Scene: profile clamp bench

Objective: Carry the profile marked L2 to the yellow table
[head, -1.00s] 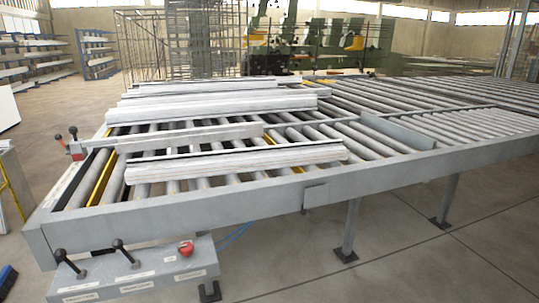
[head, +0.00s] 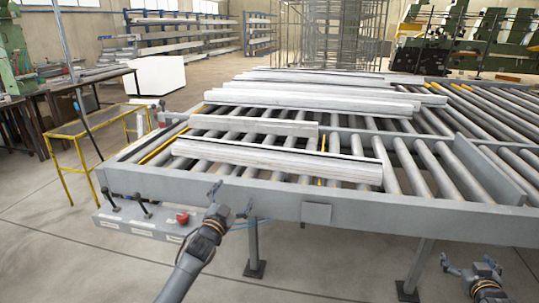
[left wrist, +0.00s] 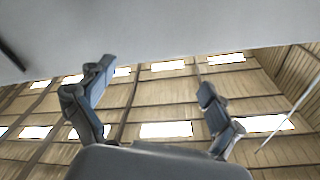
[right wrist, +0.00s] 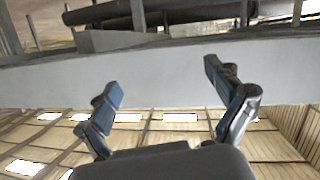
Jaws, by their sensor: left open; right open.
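Several pale grey profiles lie across the roller bench (head: 400,205) in the head view. The nearest long profile (head: 280,161) lies close to the front rail, with a shorter profile (head: 255,125) behind it and more profiles (head: 310,100) further back. No L2 mark is readable. A yellow-framed stand (head: 72,131), perhaps the yellow table, is at the left, beyond the bench's end. My left gripper (head: 230,200) is open and empty at the bench's front rail. My right gripper (head: 468,265) is open and empty, lower right, in front of the bench.
A control box with levers and a red button (head: 182,218) hangs at the bench's front left corner. A dark workbench (head: 95,85) and a white block (head: 155,75) are behind the yellow stand. Floor at the lower left is clear.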

